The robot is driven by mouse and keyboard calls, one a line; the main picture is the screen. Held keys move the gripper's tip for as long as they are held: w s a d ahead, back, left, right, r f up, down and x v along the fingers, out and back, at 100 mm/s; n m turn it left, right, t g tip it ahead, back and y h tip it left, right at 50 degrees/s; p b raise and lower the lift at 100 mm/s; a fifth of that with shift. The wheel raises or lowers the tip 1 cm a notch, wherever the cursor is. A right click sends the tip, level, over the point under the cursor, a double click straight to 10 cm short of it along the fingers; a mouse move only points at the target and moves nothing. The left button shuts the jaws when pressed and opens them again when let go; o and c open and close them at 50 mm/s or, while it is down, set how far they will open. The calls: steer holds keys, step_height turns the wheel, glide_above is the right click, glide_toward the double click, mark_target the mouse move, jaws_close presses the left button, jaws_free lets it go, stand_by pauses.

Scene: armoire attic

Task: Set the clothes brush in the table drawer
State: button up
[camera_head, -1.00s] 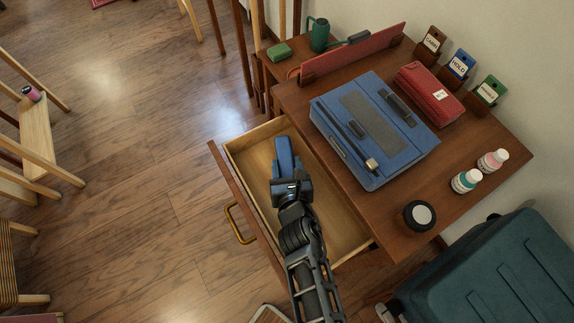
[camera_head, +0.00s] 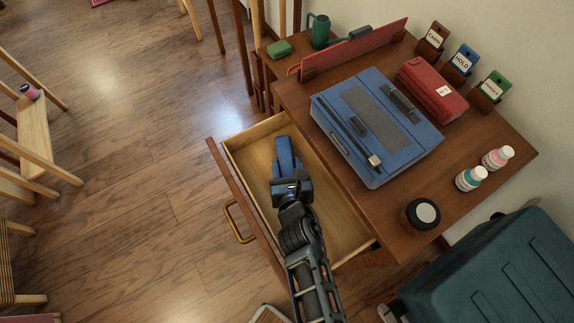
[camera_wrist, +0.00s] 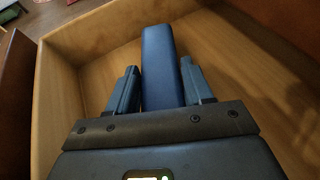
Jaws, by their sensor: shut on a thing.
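The clothes brush (camera_head: 285,152) shows as a long blue block over the open table drawer (camera_head: 255,133). My gripper (camera_head: 288,176) is shut on it from above, and the brush sticks out past the fingers toward the drawer's far end. In the wrist view, the blue brush (camera_wrist: 161,62) lies between the two fingers, with the drawer's wooden walls (camera_wrist: 95,38) around it. Its underside is hidden, so I cannot tell whether it touches the drawer floor. The drawer is pulled out, and its visible floor is otherwise bare.
The tabletop (camera_head: 400,245) holds a blue case (camera_head: 400,140), a red pouch (camera_head: 432,90), two small bottles (camera_head: 470,179) and a round dark jar (camera_head: 422,214). A teal suitcase (camera_head: 490,270) stands at the lower right. Open wooden floor (camera_head: 150,150) lies left of the drawer.

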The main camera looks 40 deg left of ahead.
steer(key=shift+f, duration=0.2)
steer(key=o, duration=1.3)
steer(key=shift+c, duration=0.2)
